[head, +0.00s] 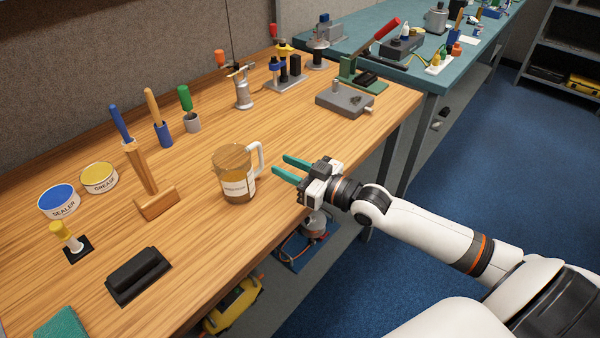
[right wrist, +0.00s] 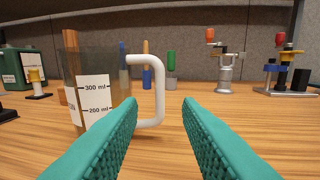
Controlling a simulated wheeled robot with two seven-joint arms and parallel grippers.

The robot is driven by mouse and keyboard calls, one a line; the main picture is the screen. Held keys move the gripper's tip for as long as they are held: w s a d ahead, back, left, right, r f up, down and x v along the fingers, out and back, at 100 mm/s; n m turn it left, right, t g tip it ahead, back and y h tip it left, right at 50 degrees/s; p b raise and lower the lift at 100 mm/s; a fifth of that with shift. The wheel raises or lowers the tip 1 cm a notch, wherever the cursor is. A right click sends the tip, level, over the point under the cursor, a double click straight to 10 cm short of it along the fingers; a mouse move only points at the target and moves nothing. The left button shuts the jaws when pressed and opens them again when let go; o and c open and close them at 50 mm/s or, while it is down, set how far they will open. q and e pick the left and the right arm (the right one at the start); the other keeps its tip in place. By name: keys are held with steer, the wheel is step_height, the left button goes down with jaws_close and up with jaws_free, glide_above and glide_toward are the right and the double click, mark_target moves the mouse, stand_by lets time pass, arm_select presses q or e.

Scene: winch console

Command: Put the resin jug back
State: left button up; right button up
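The resin jug (head: 234,176) is a clear amber measuring jug with a white label and a white handle. It stands upright on the wooden bench near its front edge. In the right wrist view the jug (right wrist: 98,88) is left of centre, its handle just beyond the fingers. My right gripper (head: 282,166) is open, with teal fingers pointing at the handle from the right. The fingers (right wrist: 163,125) are apart with nothing between them, and the handle seems to be ahead of them, not gripped. My left gripper is not in view.
Sealer (head: 58,201) and grease (head: 99,178) tins, a wooden stand (head: 150,190) and a black block (head: 138,275) lie left of the jug. Brushes in cups (head: 163,132) and a metal torch (head: 243,90) stand behind. A grey box (head: 345,100) is far right. Bare wood surrounds the jug.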

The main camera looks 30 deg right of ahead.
steer(key=shift+v, duration=1.55)
